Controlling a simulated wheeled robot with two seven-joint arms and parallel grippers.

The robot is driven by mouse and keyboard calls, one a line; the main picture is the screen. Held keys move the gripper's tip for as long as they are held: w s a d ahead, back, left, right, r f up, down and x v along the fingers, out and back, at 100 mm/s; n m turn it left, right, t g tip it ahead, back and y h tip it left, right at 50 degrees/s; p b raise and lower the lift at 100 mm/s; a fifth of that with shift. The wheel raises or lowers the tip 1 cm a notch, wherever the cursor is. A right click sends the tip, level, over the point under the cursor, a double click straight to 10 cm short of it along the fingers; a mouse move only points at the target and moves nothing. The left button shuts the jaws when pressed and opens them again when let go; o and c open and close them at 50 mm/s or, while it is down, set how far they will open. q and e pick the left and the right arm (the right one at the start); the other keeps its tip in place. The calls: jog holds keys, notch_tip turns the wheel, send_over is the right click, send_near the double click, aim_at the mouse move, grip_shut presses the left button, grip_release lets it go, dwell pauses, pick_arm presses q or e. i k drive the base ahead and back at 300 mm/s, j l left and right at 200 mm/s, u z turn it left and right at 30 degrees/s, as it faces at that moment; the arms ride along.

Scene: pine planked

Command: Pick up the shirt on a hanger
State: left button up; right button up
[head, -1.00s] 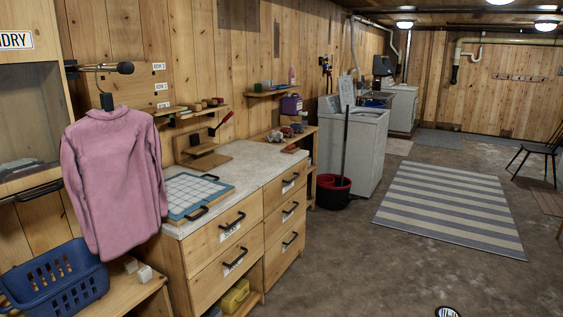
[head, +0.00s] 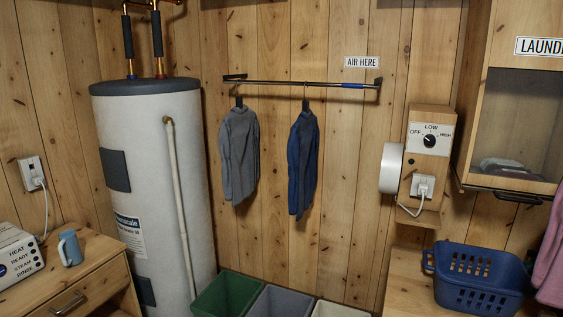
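A grey shirt on a hanger (head: 239,155) hangs from the left part of a wall rail (head: 270,82). A blue shirt on a hanger (head: 302,163) hangs from the same rail, to the right of the grey one and apart from it. Part of a pink shirt (head: 552,258) shows at the right edge of the head view; its hanger is out of frame. Neither of my grippers is in view.
A tall water heater (head: 155,190) stands left of the rail. Green (head: 228,298), grey and pale bins stand below the shirts. A blue basket (head: 478,280) sits on a wooden bench at right. A dial box (head: 428,140) and a cabinet (head: 515,110) are on the wall.

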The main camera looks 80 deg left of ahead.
aim_at(303, 145)
jog(key=u, duration=2.6)
jog(key=i+j, duration=0.3)
jog(key=i, duration=0.25)
jog(key=i+j+z, duration=0.1)
jog(key=i+j, duration=0.25)
jog(key=i, duration=0.2)
jog(key=l, duration=0.5)
jog(key=j+z, duration=0.15)
jog(key=i, duration=0.05)
